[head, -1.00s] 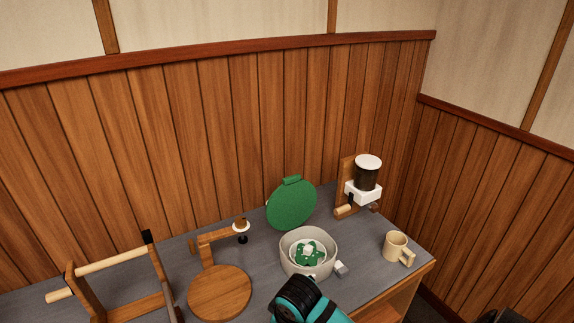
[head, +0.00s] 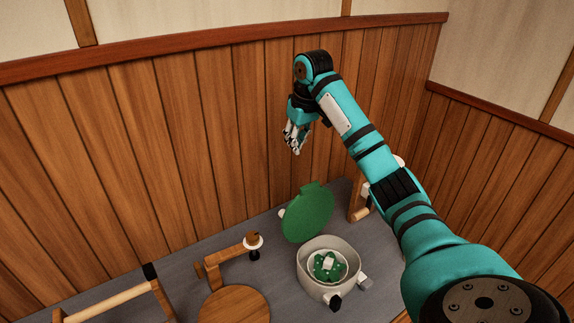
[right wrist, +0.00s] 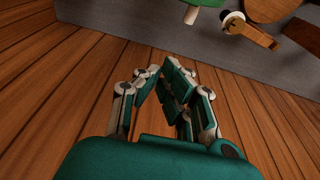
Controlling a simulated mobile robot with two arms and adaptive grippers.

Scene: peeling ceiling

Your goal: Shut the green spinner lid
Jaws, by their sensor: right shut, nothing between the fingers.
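The green spinner lid (head: 308,214) stands open and upright at the back of the grey spinner bowl (head: 314,285). Inside the bowl is a white inner basket with a green piece (head: 328,266) and a white knob. My right gripper (head: 295,150) is raised in front of the wood wall, above and behind the lid, apart from it; its fingers are shut and empty. In the right wrist view the gripper (right wrist: 172,75) shows its fingers together, and an edge of the green lid (right wrist: 205,3) shows at the top. My left gripper is not in view.
A wooden stand with a round base (head: 235,304) is left of the bowl, and a wooden frame with a dowel (head: 110,302) is farther left. A wooden dispenser (head: 358,200) is partly hidden behind my right arm. The panelled wall is close behind.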

